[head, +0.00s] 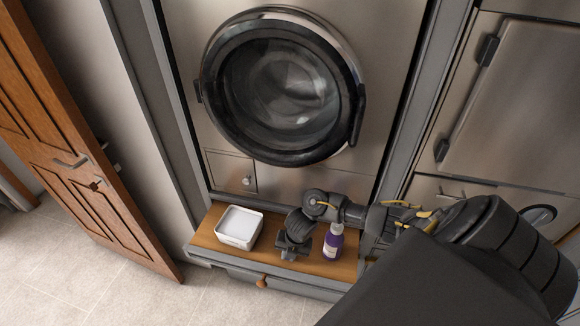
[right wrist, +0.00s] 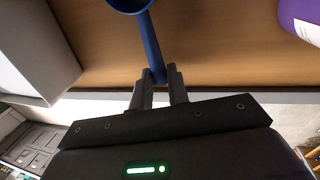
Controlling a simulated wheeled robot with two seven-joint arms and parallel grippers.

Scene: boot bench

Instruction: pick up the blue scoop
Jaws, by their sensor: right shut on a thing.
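The blue scoop (right wrist: 152,48) shows in the right wrist view, its round bowl cut off by the top edge and its handle running down to my fingers. My right gripper (right wrist: 160,84) is shut on the end of the handle. In the head view my right gripper (head: 289,252) is low over the wooden bench top, between the white tub and the purple bottle. The scoop is hidden there by my gripper and arm. I cannot tell whether the scoop touches the bench. My left gripper is in neither view.
The wooden bench top (head: 206,237) holds a white tub (head: 239,242) left of my gripper and a purple bottle (head: 332,243) close on its right. A washing machine (head: 283,88) stands behind. A wooden door (head: 70,150) is at the left. A drawer knob (head: 261,282) projects below.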

